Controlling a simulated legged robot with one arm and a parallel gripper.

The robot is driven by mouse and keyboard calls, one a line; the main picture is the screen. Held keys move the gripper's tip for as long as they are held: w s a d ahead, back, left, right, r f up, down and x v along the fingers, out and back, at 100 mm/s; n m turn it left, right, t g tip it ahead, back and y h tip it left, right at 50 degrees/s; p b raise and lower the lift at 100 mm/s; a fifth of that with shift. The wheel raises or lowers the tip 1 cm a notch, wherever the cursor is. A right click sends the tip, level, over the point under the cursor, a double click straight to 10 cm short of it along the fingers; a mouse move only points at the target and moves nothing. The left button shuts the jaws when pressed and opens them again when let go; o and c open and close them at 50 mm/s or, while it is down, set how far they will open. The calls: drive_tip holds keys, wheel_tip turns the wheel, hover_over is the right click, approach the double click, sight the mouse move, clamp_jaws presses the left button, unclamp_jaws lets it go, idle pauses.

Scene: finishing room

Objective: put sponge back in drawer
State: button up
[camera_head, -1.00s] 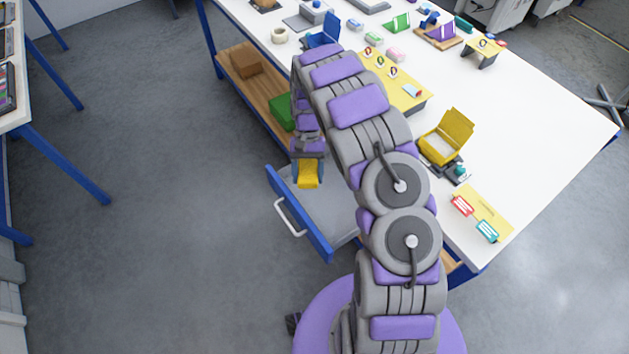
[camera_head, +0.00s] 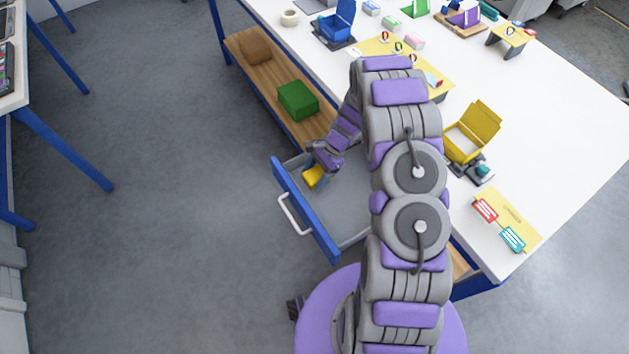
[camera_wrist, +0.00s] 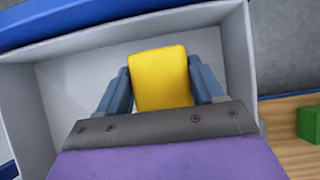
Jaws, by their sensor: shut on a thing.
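The yellow sponge (camera_head: 314,176) is held between the two fingers of my gripper (camera_head: 318,168). In the wrist view the sponge (camera_wrist: 160,78) sits between the blue-grey fingers of my gripper (camera_wrist: 163,85), which are shut on it. The open drawer (camera_head: 340,205) has a grey inside, a blue front and a white handle. The sponge is over the drawer's inside, near its far left corner. The wrist view shows the drawer's walls (camera_wrist: 238,55) around the sponge. I cannot tell whether the sponge touches the drawer floor.
The white workbench (camera_head: 560,130) above the drawer holds a yellow box (camera_head: 470,132), a blue box (camera_head: 335,24) and small items. A green box (camera_head: 297,98) and a brown box (camera_head: 256,50) sit on the wooden lower shelf (camera_head: 275,80). The floor left of the drawer is clear.

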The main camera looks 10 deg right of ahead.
sight(314, 180)
wheel_tip(314, 180, down, 3)
drive_tip(key=shift+f+b, duration=0.15)
drive_tip(key=shift+b, duration=0.25)
drive_tip(key=shift+a, duration=0.4)
drive_tip(key=o, duration=0.9)
drive_tip(key=shift+d, duration=0.3)
drive_tip(key=shift+o, duration=0.2)
